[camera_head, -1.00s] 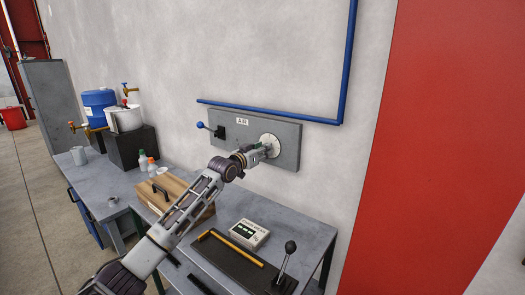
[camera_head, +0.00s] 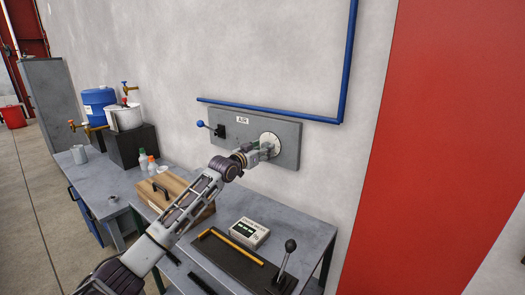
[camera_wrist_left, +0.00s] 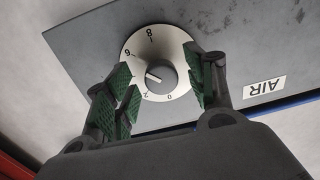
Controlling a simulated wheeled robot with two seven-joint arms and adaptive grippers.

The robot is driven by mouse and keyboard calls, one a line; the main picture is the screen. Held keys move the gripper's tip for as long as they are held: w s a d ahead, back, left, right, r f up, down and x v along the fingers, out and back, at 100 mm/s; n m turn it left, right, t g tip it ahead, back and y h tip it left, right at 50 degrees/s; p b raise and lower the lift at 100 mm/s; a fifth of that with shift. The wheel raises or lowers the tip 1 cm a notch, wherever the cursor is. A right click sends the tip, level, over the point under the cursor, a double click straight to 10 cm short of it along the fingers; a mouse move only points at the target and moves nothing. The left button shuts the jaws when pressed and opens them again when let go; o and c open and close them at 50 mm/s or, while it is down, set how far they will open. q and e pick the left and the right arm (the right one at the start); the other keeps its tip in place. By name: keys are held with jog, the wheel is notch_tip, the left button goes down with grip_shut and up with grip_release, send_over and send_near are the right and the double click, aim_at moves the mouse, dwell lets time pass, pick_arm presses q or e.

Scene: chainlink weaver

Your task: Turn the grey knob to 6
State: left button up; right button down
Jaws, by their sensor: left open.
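The grey knob (camera_wrist_left: 160,76) sits at the centre of a white round dial (camera_wrist_left: 183,38) on a grey wall panel. The dial also shows in the head view (camera_head: 270,136). In the left wrist view, 8, 6, 2 and 0 are readable; the 4 position is behind a finger. The knob's white mark points left in that view, between the 6 and the 2. My left gripper (camera_wrist_left: 162,84) is open, with its green-padded fingers on either side of the knob, apparently apart from it. In the head view, my left gripper (camera_head: 262,151) hides the knob. My right gripper is out of view.
The panel (camera_head: 287,160) carries an AIR label (camera_head: 242,121) and a blue-ended lever (camera_head: 201,124). A blue pipe (camera_head: 270,108) runs above it. Below, the workbench (camera_head: 310,232) holds a wooden box (camera_head: 166,186), a small meter (camera_head: 250,233) and a black-knobbed lever (camera_head: 290,247).

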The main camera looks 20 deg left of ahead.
pick_arm(q)
jog(key=shift+s+r, duration=0.1)
jog(key=v, duration=1.1)
jog(key=shift+s, duration=0.4)
dwell(0.4)
jog(key=shift+a+r, duration=0.1)
dwell(0.5)
notch_tip(320, 180, up, 9)
jog(key=p, duration=0.9)
jog(key=shift+r+p, duration=0.4)
jog(key=shift+p, duration=0.2)
